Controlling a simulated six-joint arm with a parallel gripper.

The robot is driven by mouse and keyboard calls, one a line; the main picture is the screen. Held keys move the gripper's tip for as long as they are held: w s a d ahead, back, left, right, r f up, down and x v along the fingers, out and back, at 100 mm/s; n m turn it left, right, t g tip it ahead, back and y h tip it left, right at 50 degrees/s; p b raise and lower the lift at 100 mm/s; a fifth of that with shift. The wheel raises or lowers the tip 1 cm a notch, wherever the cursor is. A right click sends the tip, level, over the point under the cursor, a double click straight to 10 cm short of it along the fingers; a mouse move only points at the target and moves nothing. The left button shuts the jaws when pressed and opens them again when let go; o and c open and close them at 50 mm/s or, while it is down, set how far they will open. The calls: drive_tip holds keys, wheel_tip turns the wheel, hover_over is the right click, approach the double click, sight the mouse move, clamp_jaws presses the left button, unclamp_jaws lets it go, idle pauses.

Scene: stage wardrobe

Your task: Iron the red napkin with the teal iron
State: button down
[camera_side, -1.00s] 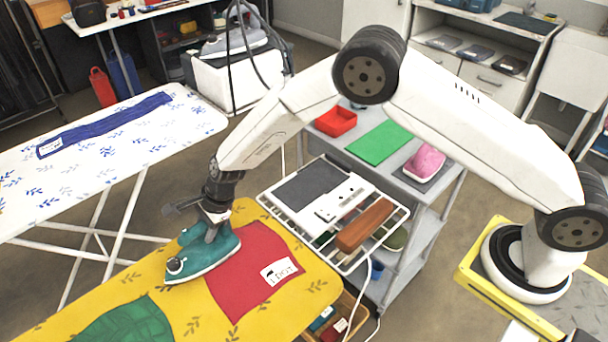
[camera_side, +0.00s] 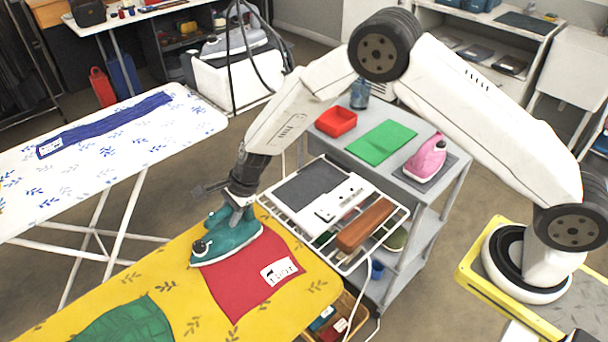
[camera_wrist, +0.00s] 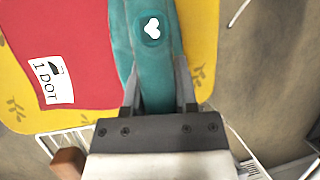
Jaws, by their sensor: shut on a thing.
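The teal iron (camera_side: 229,240) rests flat over the upper left part of the red napkin (camera_side: 243,289). My gripper (camera_side: 240,204) is shut on the iron's handle from above. In the wrist view the two fingers of my gripper (camera_wrist: 160,95) clasp the teal iron (camera_wrist: 152,60). The red napkin (camera_wrist: 75,45) shows to its left, with its label (camera_wrist: 50,82). The napkin under the iron is hidden.
A green cloth (camera_side: 125,322) lies on the yellow board (camera_side: 180,270). A wire rack (camera_side: 345,262) with a brown block (camera_side: 365,224) adjoins the board. A grey cart (camera_side: 425,200) holds a pink iron (camera_side: 427,158). A white board (camera_side: 120,165) with a blue strip (camera_side: 105,125) stands behind.

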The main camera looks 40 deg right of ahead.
drive_tip(key=shift+d, duration=1.75)
drive_tip(key=shift+a+r, duration=0.1)
drive_tip(key=shift+r, duration=4.1)
